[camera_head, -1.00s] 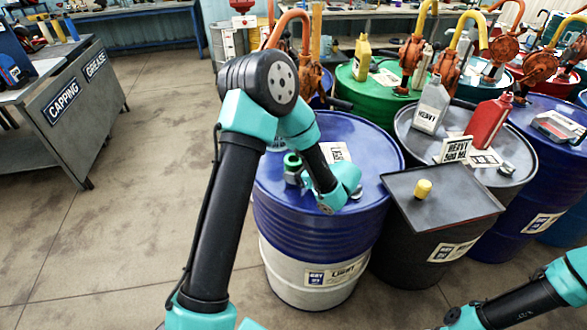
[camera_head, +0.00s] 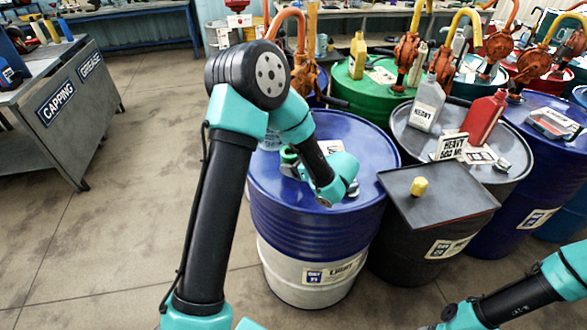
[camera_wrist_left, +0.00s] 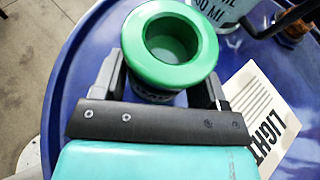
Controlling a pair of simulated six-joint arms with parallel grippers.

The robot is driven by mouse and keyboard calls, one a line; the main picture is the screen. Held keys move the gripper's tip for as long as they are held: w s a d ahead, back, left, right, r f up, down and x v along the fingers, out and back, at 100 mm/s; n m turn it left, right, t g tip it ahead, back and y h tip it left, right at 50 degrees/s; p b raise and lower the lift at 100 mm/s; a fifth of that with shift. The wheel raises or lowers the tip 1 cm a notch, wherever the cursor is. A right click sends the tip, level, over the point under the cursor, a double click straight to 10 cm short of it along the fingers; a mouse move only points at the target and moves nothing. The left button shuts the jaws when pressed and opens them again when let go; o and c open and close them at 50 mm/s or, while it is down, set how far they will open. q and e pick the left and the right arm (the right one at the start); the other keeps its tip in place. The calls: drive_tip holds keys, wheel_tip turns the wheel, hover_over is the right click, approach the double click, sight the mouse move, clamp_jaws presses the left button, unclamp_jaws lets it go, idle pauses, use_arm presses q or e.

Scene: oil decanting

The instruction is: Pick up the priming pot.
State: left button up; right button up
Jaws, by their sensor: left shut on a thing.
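The priming pot is a small round pot with a thick green rim (camera_head: 288,155), standing over the blue drum top (camera_head: 352,131) behind my left forearm. In the left wrist view the pot (camera_wrist_left: 193,72) is seen from above, with its hollow inside showing. My left gripper (camera_head: 290,170) has one finger on each side of the pot's body and is shut on it; it also shows in the left wrist view (camera_wrist_left: 163,88). The pot's underside is hidden, so I cannot tell whether it touches the drum. My right gripper is not clearly in view; only that arm shows at lower right.
A card reading LIGHT (camera_wrist_left: 262,112) and a clear bottle (camera_wrist_left: 222,12) are close to the pot. A black drum with a grey tray (camera_head: 455,191) and yellow cap (camera_head: 419,187) stands at right. Pumps and bottles crowd the drums behind.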

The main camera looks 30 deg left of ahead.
use_arm(q)
drive_tip(key=s+d+r, duration=0.2)
drive_tip(key=s+d, duration=0.6)
drive_tip(key=s, duration=0.6)
drive_tip(key=shift+r, duration=0.2)
drive_tip(key=shift+d+f+n+g, duration=0.1)
drive_tip(key=shift+n+g, duration=0.2)
